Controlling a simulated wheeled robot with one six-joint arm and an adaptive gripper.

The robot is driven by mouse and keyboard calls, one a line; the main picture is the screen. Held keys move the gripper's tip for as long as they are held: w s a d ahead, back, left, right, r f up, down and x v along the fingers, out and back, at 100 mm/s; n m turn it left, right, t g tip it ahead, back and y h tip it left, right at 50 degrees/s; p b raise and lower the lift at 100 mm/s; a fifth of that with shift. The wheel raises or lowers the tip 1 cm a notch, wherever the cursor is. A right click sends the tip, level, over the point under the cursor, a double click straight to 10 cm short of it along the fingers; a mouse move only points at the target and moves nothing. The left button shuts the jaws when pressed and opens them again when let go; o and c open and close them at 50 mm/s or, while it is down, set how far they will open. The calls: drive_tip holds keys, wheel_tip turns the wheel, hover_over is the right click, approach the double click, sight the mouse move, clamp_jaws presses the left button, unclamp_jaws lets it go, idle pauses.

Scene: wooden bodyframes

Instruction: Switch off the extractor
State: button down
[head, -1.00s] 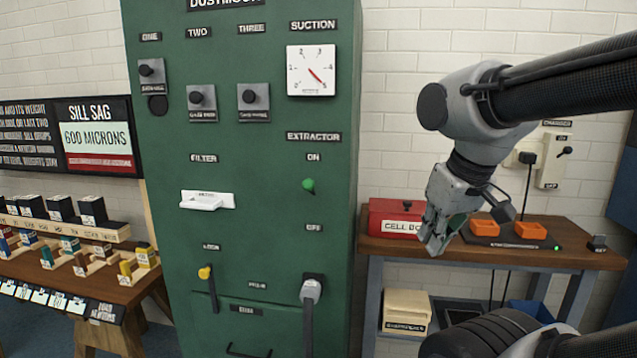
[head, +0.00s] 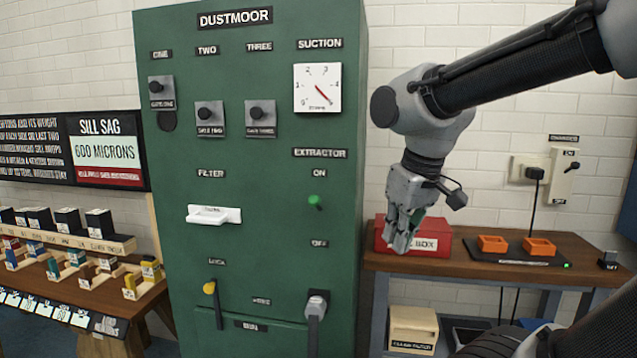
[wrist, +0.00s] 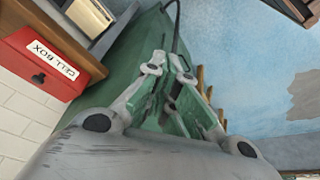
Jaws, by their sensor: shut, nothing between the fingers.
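The extractor switch is a small green-tipped lever (head: 315,202) on the front of the green Dustmoor cabinet (head: 265,190). Its green tip sits just under the ON label (head: 320,173), above the OFF label (head: 320,243). The suction dial (head: 318,88) above shows a red needle pointing to the lower right. My gripper (head: 401,246) is shut and empty, to the right of the cabinet and in front of the red cell box, apart from the switch. In the wrist view its fingers (wrist: 172,75) point toward the green cabinet side; the switch is not visible there.
The red cell box (head: 432,240) stands on a wooden bench (head: 470,268) with orange trays (head: 540,247). Left of the cabinet is a table with small blocks (head: 98,222). A grey hose (head: 315,325) and a yellow-tipped lock lever (head: 210,288) project from the cabinet front.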

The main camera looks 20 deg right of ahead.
drive_tip(key=w+a+r+m, duration=0.1)
drive_tip(key=w+a+r, duration=0.4)
drive_tip(key=w, duration=0.2)
drive_tip(key=w+a+r+m, duration=0.2)
drive_tip(key=w+a+r, duration=0.2)
drive_tip(key=w, duration=0.3)
wheel_tip(320, 180, up, 7)
drive_tip(key=m+t+h, duration=0.1)
drive_tip(key=m, duration=0.5)
hover_over(317, 205)
drive_tip(key=s, duration=0.2)
drive_tip(key=shift+w+d+f+m, duration=0.2)
drive_tip(key=shift+w+d+m, duration=0.05)
drive_tip(key=shift+d+m, duration=0.1)
drive_tip(key=shift+f, duration=0.15)
drive_tip(key=x, duration=0.9)
drive_tip(key=shift+w+f, duration=0.2)
drive_tip(key=shift+f, duration=0.15)
